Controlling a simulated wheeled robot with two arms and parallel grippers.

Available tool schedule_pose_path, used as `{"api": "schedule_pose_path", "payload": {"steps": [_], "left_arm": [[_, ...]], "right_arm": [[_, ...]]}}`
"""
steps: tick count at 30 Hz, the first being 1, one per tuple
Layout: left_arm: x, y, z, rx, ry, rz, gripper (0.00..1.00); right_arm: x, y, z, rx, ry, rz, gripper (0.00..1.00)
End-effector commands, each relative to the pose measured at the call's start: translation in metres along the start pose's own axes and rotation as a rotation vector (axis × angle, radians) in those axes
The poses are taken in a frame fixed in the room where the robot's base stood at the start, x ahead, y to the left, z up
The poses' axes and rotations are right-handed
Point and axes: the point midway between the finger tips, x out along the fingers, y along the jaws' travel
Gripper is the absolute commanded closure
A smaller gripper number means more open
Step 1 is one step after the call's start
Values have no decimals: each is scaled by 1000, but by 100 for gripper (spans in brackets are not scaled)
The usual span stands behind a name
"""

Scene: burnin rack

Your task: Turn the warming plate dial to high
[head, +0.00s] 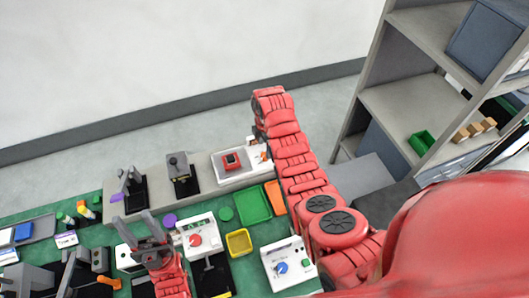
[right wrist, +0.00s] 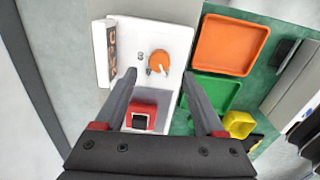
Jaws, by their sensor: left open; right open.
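The warming plate (right wrist: 175,38) is a white box with an orange dial (right wrist: 160,62) in the right wrist view. Small dark marks sit beside the dial; its exact setting is too small to read. A red block with a dark top (right wrist: 142,115) rests on its plate area. In the head view the warming plate (head: 222,174) stands on the grey ledge, its dial side partly covered by my right arm. My right gripper (right wrist: 160,77) is open and empty, its fingertips either side of and just short of the dial. My left gripper (head: 136,220) is open over the bench at left.
An orange tray (right wrist: 230,45), green tray (right wrist: 212,92) and yellow bin (right wrist: 238,124) lie beside the plate. A grey shelf (head: 410,105) stands at right.

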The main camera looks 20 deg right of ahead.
Motion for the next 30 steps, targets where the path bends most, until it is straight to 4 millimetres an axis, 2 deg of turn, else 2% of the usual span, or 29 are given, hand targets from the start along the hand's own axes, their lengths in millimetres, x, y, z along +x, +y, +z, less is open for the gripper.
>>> {"api": "schedule_pose_path", "payload": {"steps": [5,15,29,30], "left_arm": [[13,-1,-2,0,-1,0,50],[13,-1,-2,0,-1,0,50],[14,-1,-2,0,-1,0,50],[14,-1,-2,0,-1,0,50]], "right_arm": [[19,-1,-1,-2,0,-3,29],[45,1,0,0,0,0,29],[50,1,0,-2,-1,4,29],[50,1,0,-2,-1,4,32]]}}
